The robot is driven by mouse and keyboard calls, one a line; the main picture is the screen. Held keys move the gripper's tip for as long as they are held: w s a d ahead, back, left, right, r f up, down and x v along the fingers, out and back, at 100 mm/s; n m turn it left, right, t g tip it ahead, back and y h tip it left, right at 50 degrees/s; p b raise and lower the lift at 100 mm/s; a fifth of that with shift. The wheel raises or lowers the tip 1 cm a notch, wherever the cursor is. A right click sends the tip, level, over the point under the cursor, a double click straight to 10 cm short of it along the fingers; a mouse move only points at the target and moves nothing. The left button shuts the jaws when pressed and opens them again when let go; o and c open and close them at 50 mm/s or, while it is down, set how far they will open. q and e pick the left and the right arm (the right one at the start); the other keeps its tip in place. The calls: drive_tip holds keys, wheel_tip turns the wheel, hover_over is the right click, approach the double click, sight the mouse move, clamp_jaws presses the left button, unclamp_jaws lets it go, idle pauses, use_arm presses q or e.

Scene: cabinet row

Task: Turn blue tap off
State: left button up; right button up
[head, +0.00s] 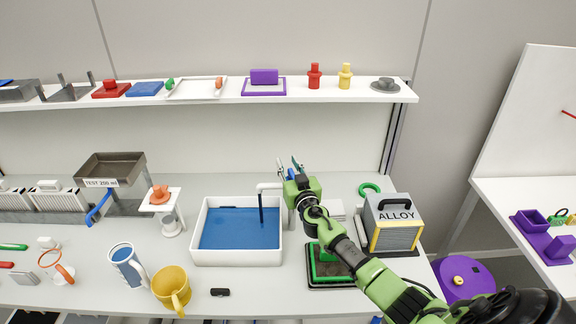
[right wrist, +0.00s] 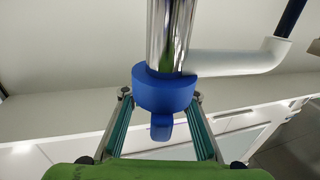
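The blue tap shows in the right wrist view as a blue collar (right wrist: 164,92) with a short blue lever (right wrist: 161,127) on a shiny metal pipe (right wrist: 171,35). Its white spout (right wrist: 235,62) reaches right, with a dark blue stream (right wrist: 292,18) at its end. In the head view the spout (head: 268,186) overhangs the white basin (head: 237,257), and the stream (head: 261,208) runs into blue water. My right gripper (right wrist: 161,97) is open, its fingers on either side of the collar and lever; contact is unclear. In the head view my right gripper (head: 293,168) hides the tap body. My left gripper is out of view.
A yellow mug (head: 172,288) and a blue-white mug (head: 127,265) stand left of the basin. The ALLOY box (head: 393,225) and a green block (head: 326,268) on a dark tray are near my right arm. A loaded shelf (head: 220,99) runs above.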

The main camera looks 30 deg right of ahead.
clamp_jaws()
drive_tip(key=shift+d+f+m+g+h+b, duration=0.2)
drive_tip(key=shift+m+g+h+b, duration=0.2)
drive_tip(key=shift+m+h+b, duration=0.4)
drive_tip(key=shift+s+d+r+m+g+h+b, duration=0.1)
drive_tip(key=shift+s+d+m+g+h+b, duration=0.25)
drive_tip(key=shift+m+g+h+b, duration=1.55)
drive_tip(key=shift+s+d+m+g+h+b, duration=0.1)
drive_tip(key=shift+s+d+h+b, duration=0.45)
drive_tip(key=shift+b, duration=2.75)
drive_tip(key=shift+d+r+m+g+h+b, duration=0.15)
drive_tip(key=shift+m+g+h+b, duration=1.15)
drive_tip(key=shift+b, duration=1.3)
drive_tip(key=shift+n+t+h, duration=0.25)
drive_tip(key=shift+n+t, duration=0.05)
